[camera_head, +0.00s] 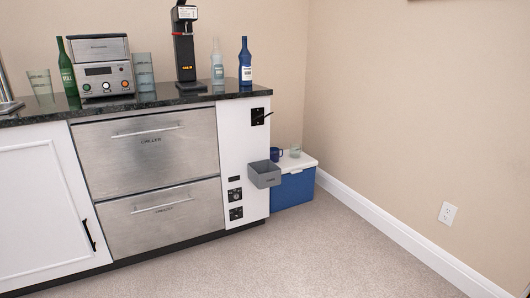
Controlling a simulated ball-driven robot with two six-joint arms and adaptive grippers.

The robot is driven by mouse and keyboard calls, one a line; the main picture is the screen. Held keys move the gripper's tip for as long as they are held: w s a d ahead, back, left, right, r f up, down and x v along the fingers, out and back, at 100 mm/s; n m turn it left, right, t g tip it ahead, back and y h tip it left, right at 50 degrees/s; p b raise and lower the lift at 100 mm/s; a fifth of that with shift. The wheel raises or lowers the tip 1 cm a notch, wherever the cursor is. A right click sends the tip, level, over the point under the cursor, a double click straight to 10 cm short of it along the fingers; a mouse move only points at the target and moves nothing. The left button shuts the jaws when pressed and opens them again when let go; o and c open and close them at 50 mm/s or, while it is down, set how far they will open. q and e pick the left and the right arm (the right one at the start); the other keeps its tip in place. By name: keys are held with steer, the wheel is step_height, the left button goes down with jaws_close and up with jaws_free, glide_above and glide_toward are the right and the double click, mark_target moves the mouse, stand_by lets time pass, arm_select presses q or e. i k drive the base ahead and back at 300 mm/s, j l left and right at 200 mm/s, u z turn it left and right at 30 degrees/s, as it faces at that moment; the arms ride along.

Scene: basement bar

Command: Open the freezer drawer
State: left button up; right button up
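A steel two-drawer unit is built into the white bar cabinet. The upper drawer (150,158) has a horizontal bar handle and a label that seems to read "chiller". The lower drawer (160,222), with a smaller label too small to read surely, has its own bar handle (165,205). Both drawers look shut, with their fronts flush. Neither of my grippers shows in the head view.
A dark countertop (150,98) carries a coffee machine (104,76), bottles, glasses and a tall black dispenser (184,50). A grey bin (264,173) juts from the cabinet's right end, near a blue cooler (293,190). The carpet (290,258) in front is clear.

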mark_target(134, 224)
steer(key=i, duration=0.85)
steer(key=i+z, duration=0.1)
steer(key=i, duration=0.7)
steer(key=u, duration=1.25)
